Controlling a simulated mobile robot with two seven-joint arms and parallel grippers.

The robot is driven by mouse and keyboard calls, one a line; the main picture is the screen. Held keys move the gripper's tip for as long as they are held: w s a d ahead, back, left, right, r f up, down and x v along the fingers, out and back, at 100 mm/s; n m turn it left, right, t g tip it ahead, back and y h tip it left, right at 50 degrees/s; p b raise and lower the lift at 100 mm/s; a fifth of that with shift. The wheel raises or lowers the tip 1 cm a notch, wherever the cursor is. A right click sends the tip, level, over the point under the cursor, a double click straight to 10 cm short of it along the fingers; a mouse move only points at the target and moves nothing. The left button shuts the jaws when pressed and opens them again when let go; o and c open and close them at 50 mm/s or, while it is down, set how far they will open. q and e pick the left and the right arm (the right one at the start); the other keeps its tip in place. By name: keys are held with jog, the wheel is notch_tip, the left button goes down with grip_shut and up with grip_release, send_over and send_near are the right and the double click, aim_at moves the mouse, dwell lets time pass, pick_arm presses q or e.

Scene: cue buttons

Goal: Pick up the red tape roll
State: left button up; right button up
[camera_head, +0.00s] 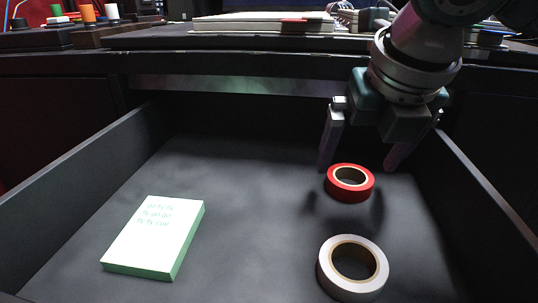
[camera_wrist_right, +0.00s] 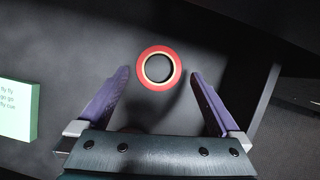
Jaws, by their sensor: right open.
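The red tape roll (camera_head: 349,190) lies flat on the floor of an open drawer, towards the right side. In the right wrist view the red tape roll (camera_wrist_right: 159,51) lies ahead of the fingertips, roughly centred between their lines. My right gripper (camera_head: 361,166) is open and empty, pointing down above and slightly behind the roll. Its fingers also show spread in the right wrist view (camera_wrist_right: 160,72), and they appear apart from the roll. My left gripper is in neither view.
A white tape roll (camera_head: 353,294) lies nearer in the same drawer (camera_head: 462,190). A pale green notepad (camera_head: 155,238) with writing lies at the left. The desk edge (camera_head: 230,65) runs behind, with items on top.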

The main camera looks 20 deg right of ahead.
aim_at(354, 169)
jog(key=b+x, duration=0.1)
jog(key=x, duration=0.2)
jog(key=shift+f, duration=0.2)
jog(key=shift+r, duration=0.1)
jog(key=c, duration=1.2)
